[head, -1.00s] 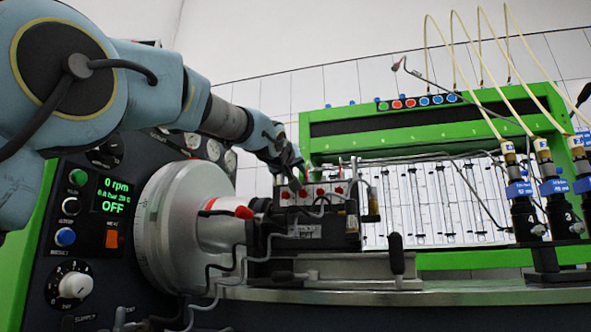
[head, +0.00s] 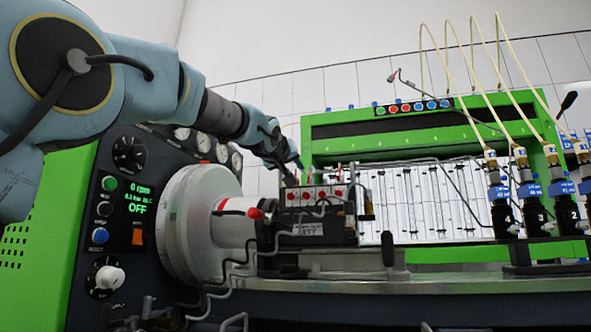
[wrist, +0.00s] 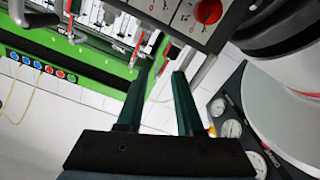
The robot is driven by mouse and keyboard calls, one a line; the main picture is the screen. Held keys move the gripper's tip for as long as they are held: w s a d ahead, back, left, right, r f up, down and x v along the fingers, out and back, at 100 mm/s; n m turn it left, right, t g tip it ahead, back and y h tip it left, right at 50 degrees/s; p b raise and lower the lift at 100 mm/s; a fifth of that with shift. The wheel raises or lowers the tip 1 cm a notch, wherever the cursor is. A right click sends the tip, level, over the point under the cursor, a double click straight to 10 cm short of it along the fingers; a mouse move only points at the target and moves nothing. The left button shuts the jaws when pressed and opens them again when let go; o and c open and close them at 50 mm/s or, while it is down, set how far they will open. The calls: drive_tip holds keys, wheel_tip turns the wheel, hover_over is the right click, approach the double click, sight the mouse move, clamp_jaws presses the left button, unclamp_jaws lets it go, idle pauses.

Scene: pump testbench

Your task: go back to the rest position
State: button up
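My gripper (head: 290,165) is just above the left end of the dark pump (head: 315,228), by its row of red-marked parts, in the head view. The wrist view shows its two dark green fingers (wrist: 161,78) apart, with nothing held between them. The top block of the pump, with a red round mark (wrist: 208,11), is ahead of and above the fingertips there. I cannot tell from these frames how wide the gap to the pump is.
A control panel (head: 119,210) reading OFF and a large grey drive wheel (head: 186,228) stand left of the pump. The green frame with glass tubes (head: 330,131) is behind it. Black injectors (head: 533,205) with yellow hoses stand right. Gauges (wrist: 232,128) are near the fingers.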

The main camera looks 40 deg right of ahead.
drive_tip(key=shift+s+a+r, duration=0.15)
drive_tip(key=shift+a+r, duration=0.15)
drive_tip(key=shift+a, duration=0.15)
drive_tip(key=shift+f, duration=0.15)
drive_tip(key=shift+s+d+f, duration=0.1)
drive_tip(key=shift+f, duration=0.05)
